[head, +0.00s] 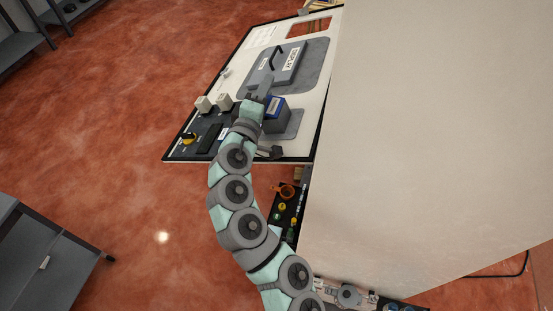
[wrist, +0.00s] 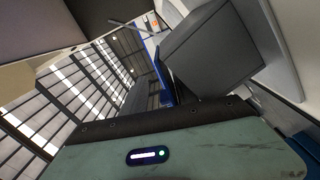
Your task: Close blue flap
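A blue block-like part with a label (head: 274,112) stands on a grey plate at the lower right of the light panel in the head view; I take it to be the blue flap's unit. Whether the flap stands open cannot be told. My gripper (head: 259,90) is just up and left of this blue part, close to it. Its fingers are too small to tell apart. In the wrist view a narrow blue strip (wrist: 161,78) shows beside a large dark grey block (wrist: 208,50). My teal wrist housing fills the bottom of that view, and the fingertips are not clear.
The light panel (head: 238,68) also carries a grey box with a handle (head: 287,63), two pale blocks (head: 213,103) and a yellow-topped knob (head: 188,138). A large beige surface (head: 420,150) fills the right. Open red floor lies at left.

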